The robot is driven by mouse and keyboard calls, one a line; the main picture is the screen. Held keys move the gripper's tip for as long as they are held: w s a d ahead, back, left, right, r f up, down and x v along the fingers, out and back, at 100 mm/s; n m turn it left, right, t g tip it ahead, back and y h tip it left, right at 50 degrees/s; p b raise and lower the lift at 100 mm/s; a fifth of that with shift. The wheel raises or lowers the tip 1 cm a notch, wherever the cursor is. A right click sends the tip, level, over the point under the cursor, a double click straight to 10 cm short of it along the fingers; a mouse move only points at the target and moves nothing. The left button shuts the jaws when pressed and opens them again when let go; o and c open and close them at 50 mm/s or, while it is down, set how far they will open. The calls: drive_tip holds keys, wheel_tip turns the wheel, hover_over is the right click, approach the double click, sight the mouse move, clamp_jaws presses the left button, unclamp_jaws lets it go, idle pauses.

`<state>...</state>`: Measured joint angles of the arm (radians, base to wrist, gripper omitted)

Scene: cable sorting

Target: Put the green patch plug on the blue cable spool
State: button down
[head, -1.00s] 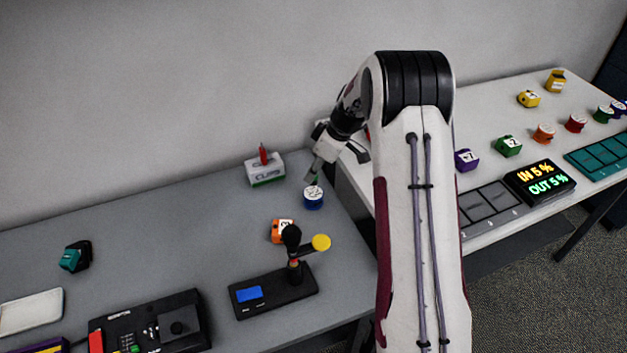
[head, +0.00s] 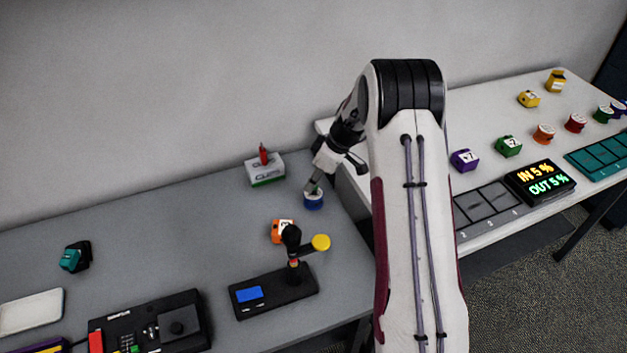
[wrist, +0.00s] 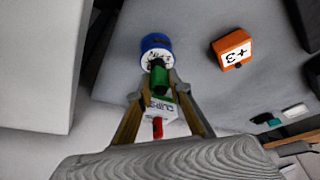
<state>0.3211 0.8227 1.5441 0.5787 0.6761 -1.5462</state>
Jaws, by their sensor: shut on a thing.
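The blue cable spool (head: 313,202) stands on the grey table, with a white top. It also shows in the wrist view (wrist: 156,42), just beyond my fingertips. My gripper (head: 312,188) points down at the spool's top in the head view. In the wrist view my gripper (wrist: 152,90) is shut on the green patch plug (wrist: 160,78). The plug's far end overlaps the spool's white top. I cannot tell whether it touches the spool. In the head view the fingers hide most of the plug.
A white clips box (head: 265,168) with a red piece stands left of the spool. An orange block (head: 281,231) and a black stand with a yellow disc (head: 321,242) are in front. The raised white table (head: 478,140) is at the right. Grey table at the left is partly clear.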

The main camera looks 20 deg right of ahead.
drive_tip(key=shift+f, duration=0.1)
drive_tip(key=c, duration=1.8)
unclamp_jaws()
drive_tip(key=shift+c, duration=0.2)
drive_tip(key=v, duration=1.2)
drive_tip(key=shift+r, duration=0.2)
